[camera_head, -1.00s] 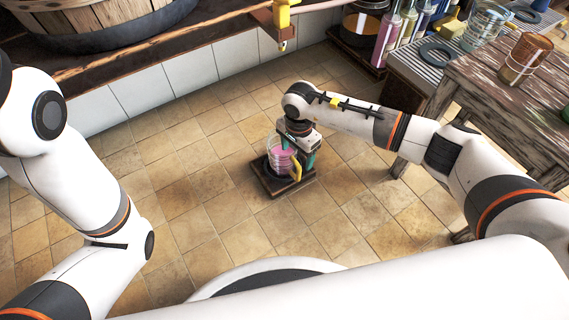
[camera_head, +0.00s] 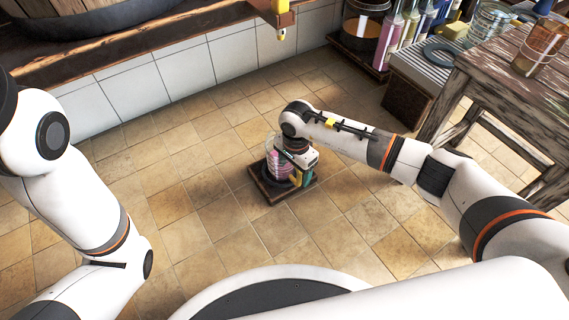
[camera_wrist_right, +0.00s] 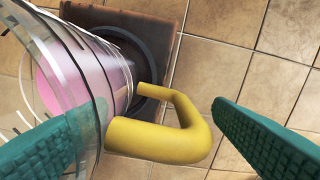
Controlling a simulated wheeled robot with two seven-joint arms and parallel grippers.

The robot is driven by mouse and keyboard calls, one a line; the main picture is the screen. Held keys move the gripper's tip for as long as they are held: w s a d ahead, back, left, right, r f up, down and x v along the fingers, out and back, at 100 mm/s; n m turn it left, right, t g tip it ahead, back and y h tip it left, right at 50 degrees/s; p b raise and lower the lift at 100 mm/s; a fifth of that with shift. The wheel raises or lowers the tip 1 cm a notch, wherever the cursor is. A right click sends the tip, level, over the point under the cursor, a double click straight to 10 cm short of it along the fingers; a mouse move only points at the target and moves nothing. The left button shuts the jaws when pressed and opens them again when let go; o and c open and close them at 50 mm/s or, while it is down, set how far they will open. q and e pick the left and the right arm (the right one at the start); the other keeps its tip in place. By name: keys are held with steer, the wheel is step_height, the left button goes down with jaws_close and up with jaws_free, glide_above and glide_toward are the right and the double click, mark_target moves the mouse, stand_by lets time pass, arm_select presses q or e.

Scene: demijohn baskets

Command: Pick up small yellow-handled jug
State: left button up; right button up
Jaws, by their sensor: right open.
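The small jug (camera_head: 274,170) is clear glass with pink contents. It stands upright on a dark square base on the floor, partly hidden by my right gripper (camera_head: 298,176). In the right wrist view the jug (camera_wrist_right: 85,75) fills the left side. Its yellow handle (camera_wrist_right: 168,142) lies between the two teal fingers of my right gripper (camera_wrist_right: 158,112). These are open, one on the jug's side and one right of the handle with a visible gap. Whether the left finger touches the glass I cannot tell. My left arm shows at the left, but its gripper is out of view.
A worn wooden table (camera_head: 515,95) with an amber jar (camera_head: 538,48) stands at the right. Bottles (camera_head: 392,38) stand at the back right. A tiled ledge (camera_head: 185,75) with a large wooden tub runs along the back. The tiled floor around the jug is clear.

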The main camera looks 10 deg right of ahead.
steer(key=c, duration=1.5)
steer(key=shift+r, duration=0.2)
steer(key=shift+r+p, duration=3.5)
steer(key=shift+r, duration=1.4)
